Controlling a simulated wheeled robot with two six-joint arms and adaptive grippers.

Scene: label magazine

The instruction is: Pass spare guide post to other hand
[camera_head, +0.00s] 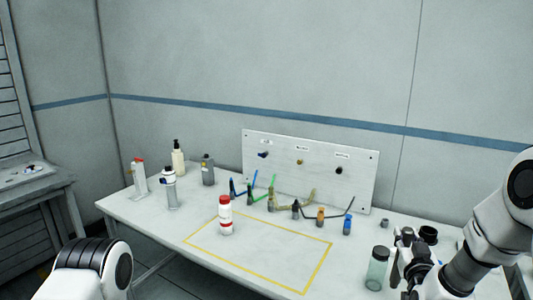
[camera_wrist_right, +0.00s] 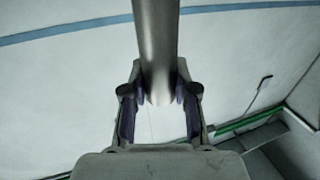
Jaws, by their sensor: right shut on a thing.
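The spare guide post (camera_wrist_right: 156,45) is a smooth grey metal cylinder in the right wrist view. It runs from the top edge down between the fingers of my right gripper (camera_wrist_right: 159,98), which is shut on it. In the head view my right gripper (camera_head: 402,272) is at the lower right, close by the table's right part; I cannot clearly make out the post there. Of my left arm only a white and black link shows at the bottom left, and its gripper is out of the picture.
A clear jar with a dark lid (camera_head: 377,268) stands just left of my right gripper. A red-and-white bottle (camera_head: 225,215) stands at the yellow outline (camera_head: 307,287) on the white table (camera_head: 160,230). Several small coloured connectors stand before an upright panel (camera_head: 300,180). More bottles stand at the back left.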

